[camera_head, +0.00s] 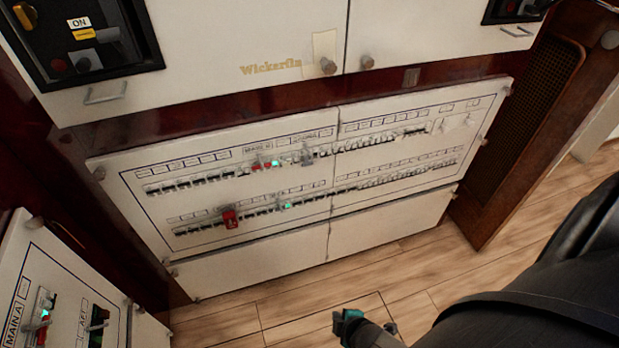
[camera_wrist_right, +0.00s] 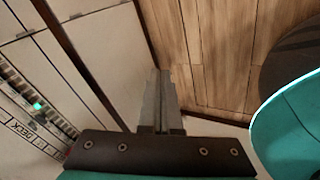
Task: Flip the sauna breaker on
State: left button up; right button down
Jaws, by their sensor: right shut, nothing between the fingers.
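The breaker panel (camera_head: 250,200) is a white board with two long rows of small switches, running diagonally across the head view. Small labels run above each row; I cannot read for certain which one says sauna. The upper row has red switches (camera_head: 262,163), a green light and a grey larger switch (camera_head: 307,157). The lower row has a red block (camera_head: 230,217) and another green light. My right gripper (camera_head: 368,326) is low at the bottom, in front of and apart from the panel. In the right wrist view its fingers (camera_wrist_right: 158,90) are together and empty. My left gripper is out of view.
White cupboard doors (camera_head: 215,40) with knobs are above the panel. Another switch panel (camera_head: 60,285) labelled MAIN A is at lower left. A wooden cabinet side (camera_head: 530,120) stands at right. The wooden floor (camera_head: 300,305) is clear.

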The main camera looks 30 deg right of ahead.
jog(key=w+d+r+n+t+b, duration=0.1)
jog(key=w+r+n+t+b, duration=0.15)
jog(key=w+r+n, duration=0.45)
jog(key=n+t+h+b, duration=0.35)
jog(key=n+t, duration=0.35)
jog(key=n, duration=0.8)
send_near(307, 164)
jog(key=s+f, duration=0.1)
jog(key=f, duration=0.1)
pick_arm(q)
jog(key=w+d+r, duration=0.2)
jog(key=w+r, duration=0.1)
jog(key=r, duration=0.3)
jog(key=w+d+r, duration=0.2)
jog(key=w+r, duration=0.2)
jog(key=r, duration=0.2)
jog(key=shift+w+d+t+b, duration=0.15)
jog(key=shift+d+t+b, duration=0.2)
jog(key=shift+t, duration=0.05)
pick_arm(e)
jog(key=shift+s+d, duration=0.1)
jog(key=shift+s, duration=0.1)
jog(key=shift+y, duration=0.25)
